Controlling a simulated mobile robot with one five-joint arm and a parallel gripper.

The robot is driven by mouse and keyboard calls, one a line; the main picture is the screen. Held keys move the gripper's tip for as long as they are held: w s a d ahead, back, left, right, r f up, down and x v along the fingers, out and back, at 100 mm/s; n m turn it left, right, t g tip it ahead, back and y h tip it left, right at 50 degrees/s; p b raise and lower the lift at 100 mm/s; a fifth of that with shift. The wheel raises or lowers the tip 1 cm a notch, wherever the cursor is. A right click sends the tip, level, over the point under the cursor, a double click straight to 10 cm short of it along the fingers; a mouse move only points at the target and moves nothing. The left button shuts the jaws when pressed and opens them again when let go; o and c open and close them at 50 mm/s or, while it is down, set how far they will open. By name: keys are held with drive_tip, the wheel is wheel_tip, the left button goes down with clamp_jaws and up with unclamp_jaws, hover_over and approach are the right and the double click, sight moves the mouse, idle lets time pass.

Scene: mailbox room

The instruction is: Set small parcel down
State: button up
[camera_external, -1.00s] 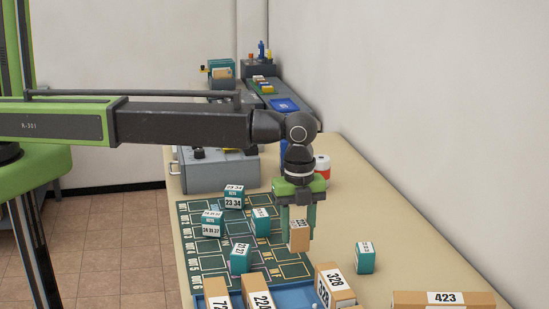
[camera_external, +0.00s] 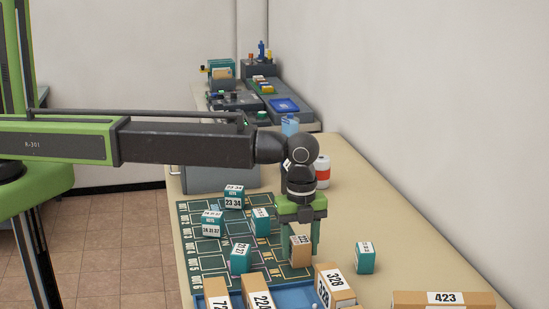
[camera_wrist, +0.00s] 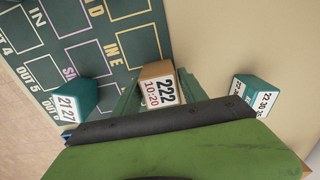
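The small parcel (camera_external: 300,250) is a brown box with a white label, reading 222 and 10:20 in the wrist view (camera_wrist: 160,90). My gripper (camera_external: 300,245) is shut on it, with green fingers on either side, pointing down. The parcel is low over the right edge of the dark green sorting mat (camera_external: 215,268). Whether its base touches the surface I cannot tell. In the wrist view the fingers (camera_wrist: 160,92) flank the parcel, and the green gripper body hides the lower part of the picture.
Several teal numbered boxes stand on the mat, one (camera_external: 240,258) left of my gripper. Another teal box (camera_external: 365,257) stands to the right on the beige table (camera_external: 375,215). A blue tray (camera_external: 292,297) with larger brown parcels (camera_external: 333,285) is in front. A red-and-white can (camera_external: 322,170) stands behind.

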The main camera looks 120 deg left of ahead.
sight(299, 236)
drive_tip(key=shift+o, duration=0.9)
drive_tip(key=shift+r, duration=0.15)
wheel_tip(299, 236, up, 12)
drive_tip(key=p, duration=1.2)
drive_tip(key=s+d+n, duration=0.3)
drive_tip(key=s+d, duration=0.4)
drive_tip(key=d, duration=0.4)
drive_tip(key=s+d+n, duration=0.3)
drive_tip(key=s+d, duration=0.4)
drive_tip(key=d, duration=0.4)
drive_tip(key=s+d+n, duration=0.3)
drive_tip(key=s+d, duration=0.3)
drive_tip(key=d, duration=0.4)
drive_tip(key=shift+s+d, duration=0.4)
